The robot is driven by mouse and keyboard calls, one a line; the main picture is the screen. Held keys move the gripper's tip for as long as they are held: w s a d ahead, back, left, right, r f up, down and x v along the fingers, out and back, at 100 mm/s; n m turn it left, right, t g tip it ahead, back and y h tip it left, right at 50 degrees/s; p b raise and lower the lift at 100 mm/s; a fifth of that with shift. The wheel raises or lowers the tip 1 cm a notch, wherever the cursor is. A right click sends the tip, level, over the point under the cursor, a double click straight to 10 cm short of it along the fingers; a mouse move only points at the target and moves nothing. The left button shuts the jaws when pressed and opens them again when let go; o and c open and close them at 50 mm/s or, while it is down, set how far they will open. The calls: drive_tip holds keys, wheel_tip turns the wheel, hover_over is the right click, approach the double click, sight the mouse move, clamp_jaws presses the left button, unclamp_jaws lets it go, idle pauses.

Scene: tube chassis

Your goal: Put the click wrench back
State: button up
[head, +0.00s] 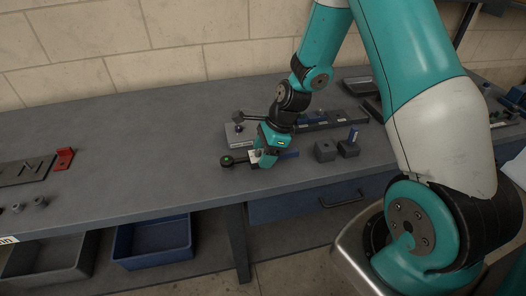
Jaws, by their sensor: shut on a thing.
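My gripper (266,161) is low over the front part of the grey workbench, shut on the click wrench. The wrench lies roughly level across the jaws. Its dark round head with a green mark (227,161) sticks out to the left, and its blue handle end (289,155) sticks out to the right. The jaws hide its middle. I cannot tell whether the wrench touches the bench top. Behind the gripper, a long dark rack (340,118) with blue pieces and pale labels lies on the bench.
A grey block (232,138) with a dark lever-like part stands just behind the wrench head. Dark blocks (325,151) sit to the right, one with a blue peg (353,135). A red bracket (64,158) is far left. The bench (150,160) between is clear. Bins (152,240) sit below.

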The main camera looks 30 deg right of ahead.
drive_tip(key=shift+f+b, duration=0.4)
drive_tip(key=shift+f, duration=0.4)
drive_tip(key=shift+f+b, duration=0.3)
drive_tip(key=shift+f, duration=0.25)
drive_tip(key=o, duration=1.3)
drive_tip(key=v, duration=1.7)
drive_tip(key=shift+s+d+r, duration=0.1)
drive_tip(key=shift+r, duration=0.15)
drive_tip(key=s+a+r+n, duration=0.2)
drive_tip(key=s+a+n, duration=0.4)
drive_tip(key=n, duration=0.3)
drive_tip(key=s+a+r+n+g, duration=0.1)
drive_tip(key=s+a+r+n, duration=0.2)
drive_tip(key=s+a+n, duration=0.3)
drive_tip(key=s+a+r+n, duration=0.3)
drive_tip(key=s+a+n, duration=0.3)
drive_tip(key=n, duration=0.6)
drive_tip(key=shift+s+a, duration=0.25)
drive_tip(key=shift+a, duration=0.85)
